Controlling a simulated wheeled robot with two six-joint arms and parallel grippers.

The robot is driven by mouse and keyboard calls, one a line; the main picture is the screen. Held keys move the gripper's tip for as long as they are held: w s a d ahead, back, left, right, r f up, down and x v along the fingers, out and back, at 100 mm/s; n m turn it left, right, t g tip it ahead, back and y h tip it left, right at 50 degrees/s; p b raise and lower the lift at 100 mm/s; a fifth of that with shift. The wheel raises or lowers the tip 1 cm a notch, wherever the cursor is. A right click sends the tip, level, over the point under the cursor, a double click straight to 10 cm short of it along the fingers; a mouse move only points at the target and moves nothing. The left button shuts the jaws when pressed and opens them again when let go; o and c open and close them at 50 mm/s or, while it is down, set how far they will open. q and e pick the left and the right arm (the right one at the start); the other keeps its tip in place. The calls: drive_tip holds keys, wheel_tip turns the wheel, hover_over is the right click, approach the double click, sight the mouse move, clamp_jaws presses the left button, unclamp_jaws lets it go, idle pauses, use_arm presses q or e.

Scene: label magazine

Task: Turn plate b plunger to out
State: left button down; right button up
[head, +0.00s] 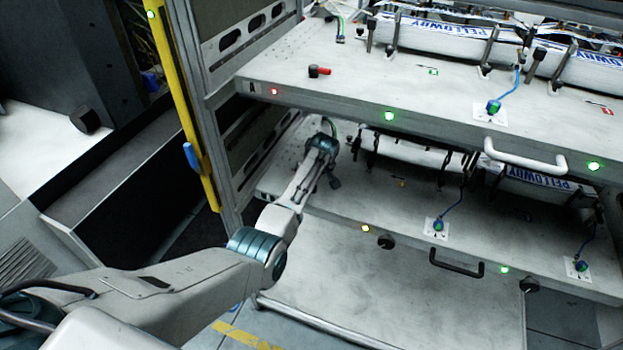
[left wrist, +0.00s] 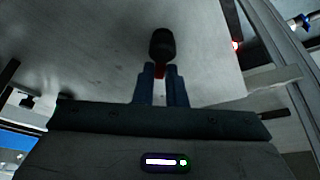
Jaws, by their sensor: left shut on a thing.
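The plunger (left wrist: 162,45) shows in the left wrist view as a black knob with a short red part. My left gripper (left wrist: 160,72) has its two blue fingers shut on the red part, and the black end stands out beyond the fingertips. In the head view my left arm reaches over the left end of the lower plate (head: 365,205). There my wrist (head: 322,146) hides the plunger, and the fingertips cannot be made out clearly. My right gripper is in neither view.
The upper plate (head: 290,58) overhangs just above my left wrist and carries its own red and black plunger (head: 319,71). A frame post (head: 205,130) stands left of my arm. A black handle (head: 456,265) and a white handle (head: 524,158) stick out at the front edges.

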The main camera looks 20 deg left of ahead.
use_arm(q)
drive_tip(key=shift+s+n+g, duration=0.15)
drive_tip(key=shift+n+g, duration=0.15)
drive_tip(key=shift+n, duration=0.5)
drive_tip(key=c, duration=1.5)
unclamp_jaws()
drive_tip(key=shift+b, duration=0.3)
drive_tip(key=shift+r, duration=0.2)
drive_tip(key=v, duration=0.4)
drive_tip(key=shift+d+b, duration=0.2)
drive_tip(key=shift+b, duration=0.2)
drive_tip(key=s+d+b, duration=0.1)
drive_tip(key=s+d, duration=0.1)
drive_tip(key=d, duration=0.1)
drive_tip(key=s+d, duration=0.2)
drive_tip(key=d, duration=0.2)
drive_tip(key=s+d+b, duration=0.1)
drive_tip(key=s+d, duration=0.1)
drive_tip(key=d, duration=0.1)
drive_tip(key=shift+s+d+r+b, duration=0.15)
drive_tip(key=shift+s+r+b, duration=0.05)
drive_tip(key=shift+r+b, duration=0.1)
